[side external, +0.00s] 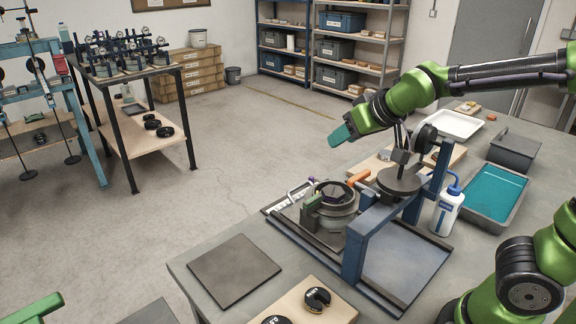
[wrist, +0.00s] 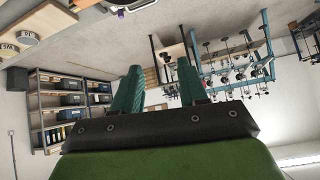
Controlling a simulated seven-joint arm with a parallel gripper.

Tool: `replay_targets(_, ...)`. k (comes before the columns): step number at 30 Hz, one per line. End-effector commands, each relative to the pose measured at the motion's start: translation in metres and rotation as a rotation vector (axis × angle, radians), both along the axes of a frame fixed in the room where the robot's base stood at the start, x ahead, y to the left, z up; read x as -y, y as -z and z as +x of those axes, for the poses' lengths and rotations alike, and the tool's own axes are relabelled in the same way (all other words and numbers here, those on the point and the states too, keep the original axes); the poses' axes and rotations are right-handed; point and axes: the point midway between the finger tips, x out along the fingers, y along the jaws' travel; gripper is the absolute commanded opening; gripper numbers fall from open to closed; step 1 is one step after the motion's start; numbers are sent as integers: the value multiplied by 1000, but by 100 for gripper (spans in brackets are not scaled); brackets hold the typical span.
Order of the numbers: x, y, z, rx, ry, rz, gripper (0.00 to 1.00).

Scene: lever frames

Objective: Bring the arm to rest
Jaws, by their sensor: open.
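My gripper (side external: 341,135) is raised above the bench, at the left end of my green arm in the side external view, with its teal fingers pointing left. In the wrist view my gripper (wrist: 158,85) shows two teal fingers spread apart with nothing between them. It touches nothing. Below it on the bench stands a blue lever frame (side external: 371,225) with a round grey cylinder (side external: 333,207) and an orange handle (side external: 358,178).
A white bottle (side external: 446,209), a teal-lined tray (side external: 492,191), a dark box (side external: 514,149) and a white tray (side external: 459,124) crowd the bench's right side. A dark square plate (side external: 234,270) lies near its left edge. Black slotted weights (side external: 317,299) sit at the front. Open floor lies left.

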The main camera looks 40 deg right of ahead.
Motion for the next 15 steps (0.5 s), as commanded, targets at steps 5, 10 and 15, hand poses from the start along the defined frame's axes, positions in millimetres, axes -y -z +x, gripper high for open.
replay_targets(5, -53, 29, -103, -222, 13, 261, 43)
replay_targets(10, -73, 30, -142, -218, 40, 345, 43)
replay_targets(15, -64, 20, -143, -165, 68, 334, 43)
